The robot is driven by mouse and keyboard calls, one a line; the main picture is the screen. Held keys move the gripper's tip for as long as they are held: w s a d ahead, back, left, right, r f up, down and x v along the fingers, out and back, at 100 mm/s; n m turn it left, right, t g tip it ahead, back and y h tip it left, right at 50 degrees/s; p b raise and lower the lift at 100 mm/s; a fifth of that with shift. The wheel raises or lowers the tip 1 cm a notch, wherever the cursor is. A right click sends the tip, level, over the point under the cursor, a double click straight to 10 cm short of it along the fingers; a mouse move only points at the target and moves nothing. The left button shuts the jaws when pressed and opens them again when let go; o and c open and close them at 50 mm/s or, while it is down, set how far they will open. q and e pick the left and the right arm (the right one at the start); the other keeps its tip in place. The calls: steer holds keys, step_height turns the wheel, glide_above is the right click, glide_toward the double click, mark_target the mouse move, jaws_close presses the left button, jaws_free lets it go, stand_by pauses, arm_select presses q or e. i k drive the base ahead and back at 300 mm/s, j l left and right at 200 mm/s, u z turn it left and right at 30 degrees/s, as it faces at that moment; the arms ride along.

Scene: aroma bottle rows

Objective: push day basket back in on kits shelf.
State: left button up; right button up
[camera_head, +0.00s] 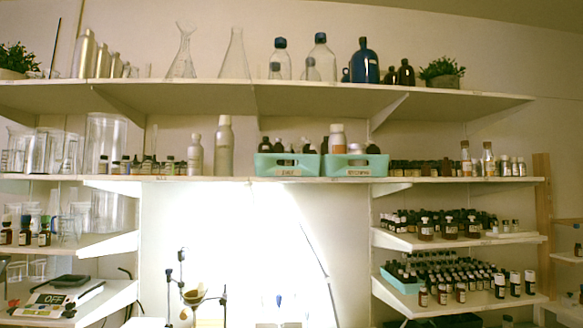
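Two teal baskets stand side by side on the middle shelf (225,179). The left basket (263,169) has a short front label that may read DAY, but it is too small to be sure. The right basket (382,168) has a longer label that I cannot read surely. Both hold dark bottles, and their fronts are at about the shelf's front edge. I cannot tell how far either one sticks out. The two baskets touch or nearly touch. Neither of my grippers is in view.
The upper shelf (230,95) holds flasks above. A lit stand with a brass bowl (193,295) is below.

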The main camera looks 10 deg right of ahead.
mark_target(271, 160)
steer(key=l+u, duration=0.4)
steer(key=l, duration=1.25)
